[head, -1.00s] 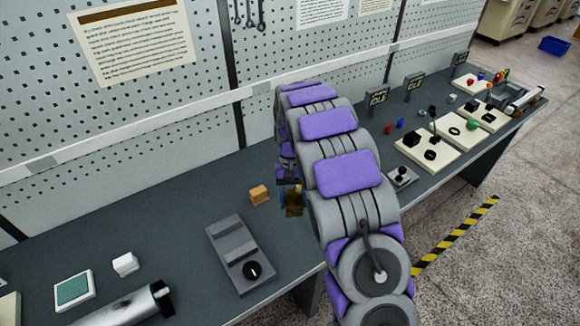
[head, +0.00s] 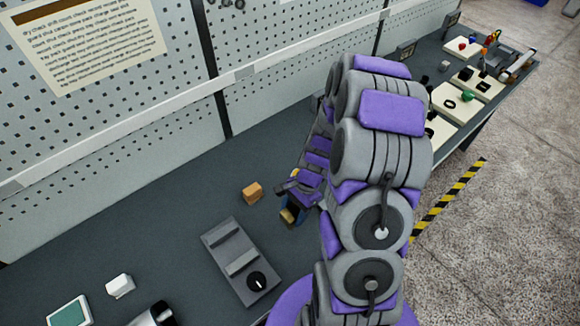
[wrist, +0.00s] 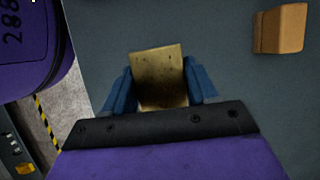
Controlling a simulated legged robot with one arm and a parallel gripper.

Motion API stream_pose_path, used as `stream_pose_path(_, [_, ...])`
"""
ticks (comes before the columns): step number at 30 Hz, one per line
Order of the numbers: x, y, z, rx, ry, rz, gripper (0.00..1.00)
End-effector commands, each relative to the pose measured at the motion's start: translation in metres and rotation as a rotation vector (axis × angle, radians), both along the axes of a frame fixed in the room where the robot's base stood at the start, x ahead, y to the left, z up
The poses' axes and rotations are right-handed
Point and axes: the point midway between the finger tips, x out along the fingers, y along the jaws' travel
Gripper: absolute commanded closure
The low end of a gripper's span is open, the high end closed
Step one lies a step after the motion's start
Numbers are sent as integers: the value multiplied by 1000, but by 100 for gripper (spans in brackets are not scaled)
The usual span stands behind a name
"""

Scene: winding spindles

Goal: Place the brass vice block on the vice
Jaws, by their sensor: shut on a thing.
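My gripper (head: 290,213) is shut on the brass block, with its blue fingers on either side of it. The brass block (wrist: 159,76) shows clearly between the fingers in the wrist view; in the head view only a small part of it (head: 287,216) shows below my gripper. The grey vice (head: 240,262), with two raised jaws and a black knob, lies on the bench to the left of and nearer than my gripper. The held block is apart from the vice.
An orange-brown block (head: 252,192) stands on the bench (head: 185,222) just behind the vice and also shows in the wrist view (wrist: 281,29). A pegboard wall (head: 110,115) rises behind.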

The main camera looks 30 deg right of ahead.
Motion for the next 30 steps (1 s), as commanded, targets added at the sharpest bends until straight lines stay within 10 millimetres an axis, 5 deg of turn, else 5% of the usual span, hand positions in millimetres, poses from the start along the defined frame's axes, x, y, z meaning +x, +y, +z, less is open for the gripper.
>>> stream_pose_path(8, [8,0,-3,-3,-1,-37,100])
stream_pose_path(30, [133,-21,-15,-2,-2,-37,100])
